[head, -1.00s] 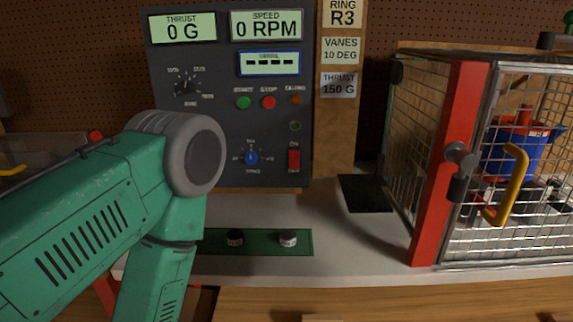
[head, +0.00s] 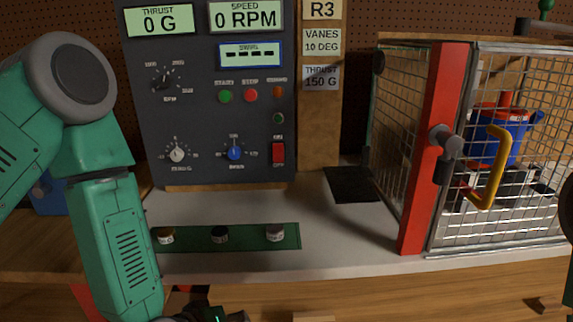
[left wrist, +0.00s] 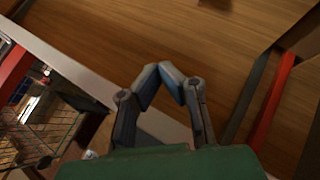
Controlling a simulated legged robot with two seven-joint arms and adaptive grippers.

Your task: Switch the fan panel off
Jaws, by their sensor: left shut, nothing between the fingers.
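The dark fan panel (head: 205,120) stands upright at the back. Its lit thrust display (head: 160,20) reads 0 G and its speed display (head: 246,15) reads 0 RPM. My left gripper (left wrist: 171,70) is shut and empty in the left wrist view, over brown wood. In the head view its hand is mostly cut off at the bottom edge, well below the panel.

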